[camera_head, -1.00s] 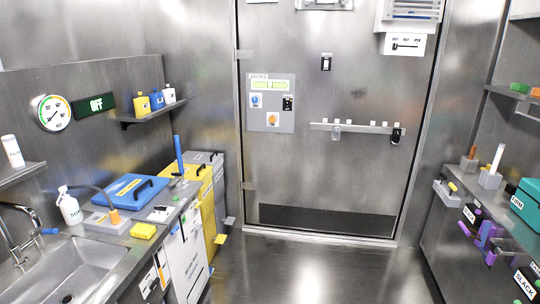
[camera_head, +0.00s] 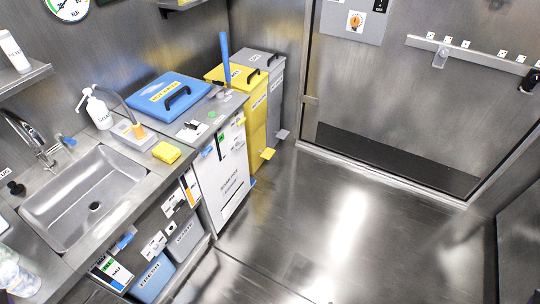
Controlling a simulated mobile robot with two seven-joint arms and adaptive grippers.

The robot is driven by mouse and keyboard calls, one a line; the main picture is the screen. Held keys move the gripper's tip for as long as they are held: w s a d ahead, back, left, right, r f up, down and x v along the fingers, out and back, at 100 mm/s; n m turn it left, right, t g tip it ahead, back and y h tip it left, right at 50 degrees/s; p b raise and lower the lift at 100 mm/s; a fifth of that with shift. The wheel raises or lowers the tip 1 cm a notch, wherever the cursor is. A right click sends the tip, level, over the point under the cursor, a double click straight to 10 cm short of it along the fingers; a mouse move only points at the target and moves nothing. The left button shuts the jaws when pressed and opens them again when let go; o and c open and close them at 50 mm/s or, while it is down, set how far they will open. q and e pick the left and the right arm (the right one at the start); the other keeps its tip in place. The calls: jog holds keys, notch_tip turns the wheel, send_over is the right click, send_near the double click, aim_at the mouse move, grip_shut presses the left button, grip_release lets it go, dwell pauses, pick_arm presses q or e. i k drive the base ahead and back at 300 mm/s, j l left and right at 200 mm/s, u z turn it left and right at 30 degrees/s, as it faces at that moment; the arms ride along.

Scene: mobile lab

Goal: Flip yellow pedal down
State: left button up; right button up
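The yellow pedal (camera_head: 268,154) sticks out from the front of the yellow bin (camera_head: 254,97), low and close to the floor. It looks raised or level; its exact tilt is too small to tell. The yellow bin has a yellow lid with a black handle, and the lid looks closed. The bin stands between a white-fronted cabinet and a grey bin (camera_head: 277,85). Neither of my grippers is in view, and nothing touches the pedal.
A grey pedal (camera_head: 281,134) sticks out beside the yellow one. A blue lidded box (camera_head: 166,93) stands on the counter near the sink (camera_head: 85,200). The white-fronted cabinet (camera_head: 228,180) borders the yellow bin. The metal floor (camera_head: 340,225) in front is clear.

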aim_at(267, 154)
jog(key=i+l+u, duration=0.1)
jog(key=i+l, duration=0.2)
jog(key=i+l+u, duration=0.15)
jog(key=i+l, duration=0.2)
jog(key=i+l+u, duration=0.1)
jog(key=i+l, duration=0.15)
jog(key=l, duration=0.15)
jog(key=i+l+u, duration=0.1)
jog(key=i+l, duration=0.2)
jog(key=i+l+u, duration=0.1)
jog(key=i+l, duration=0.15)
jog(key=l, duration=0.3)
jog(key=i+l+u, duration=0.15)
jog(key=l, duration=0.3)
jog(key=i+l+u, duration=0.1)
jog(key=i+l, duration=0.25)
jog(key=l, duration=0.15)
jog(key=i+l+u, duration=0.1)
jog(key=l, duration=0.35)
jog(key=i, duration=0.1)
